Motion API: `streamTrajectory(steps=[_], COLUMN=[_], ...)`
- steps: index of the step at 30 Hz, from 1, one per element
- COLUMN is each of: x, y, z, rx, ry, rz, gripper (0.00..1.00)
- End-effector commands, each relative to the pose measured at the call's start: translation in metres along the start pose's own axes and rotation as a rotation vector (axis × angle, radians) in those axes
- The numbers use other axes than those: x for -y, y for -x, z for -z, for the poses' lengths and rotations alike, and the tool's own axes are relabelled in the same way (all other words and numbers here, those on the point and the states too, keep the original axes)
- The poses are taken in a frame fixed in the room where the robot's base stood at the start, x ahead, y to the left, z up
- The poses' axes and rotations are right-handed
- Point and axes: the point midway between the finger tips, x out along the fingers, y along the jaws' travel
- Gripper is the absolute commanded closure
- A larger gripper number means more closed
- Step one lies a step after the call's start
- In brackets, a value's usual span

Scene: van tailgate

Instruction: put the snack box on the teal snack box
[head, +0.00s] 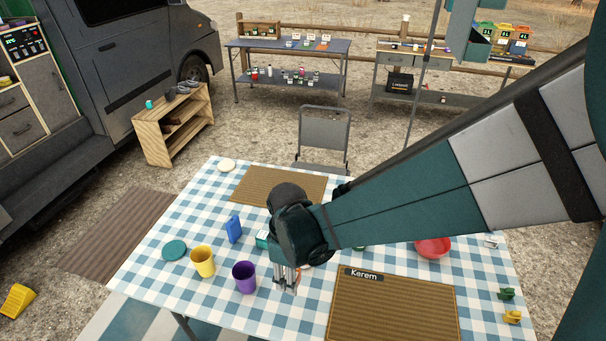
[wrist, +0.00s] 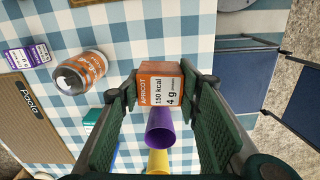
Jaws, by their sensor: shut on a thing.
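My gripper (head: 285,285) is shut on an orange apricot snack box (wrist: 160,88); the wrist view shows the box between both fingers, its white label facing the camera. In the head view my arm and wrist mostly hide the box. I cannot tell how high it is above the table. A teal snack box (head: 262,239) stands on the checked cloth just left of my wrist, partly hidden by it. In the wrist view a teal box (wrist: 92,118) shows left of the held box, partly behind a finger.
A jar (wrist: 82,70) and a purple box (wrist: 28,53) show in the wrist view. The Kerem mat (head: 390,310) is clear.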

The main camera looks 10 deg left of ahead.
Motion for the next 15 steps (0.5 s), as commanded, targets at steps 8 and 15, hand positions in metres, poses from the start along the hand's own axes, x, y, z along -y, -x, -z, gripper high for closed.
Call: streamTrajectory(steps=[8, 15], x=[-0.047, -0.091], y=[0.019, 0.033], z=[0.048, 0.093], rx=[0.000, 0.000], ry=[0.026, 0.052], rz=[0.000, 0.000], gripper=[0.79, 0.79])
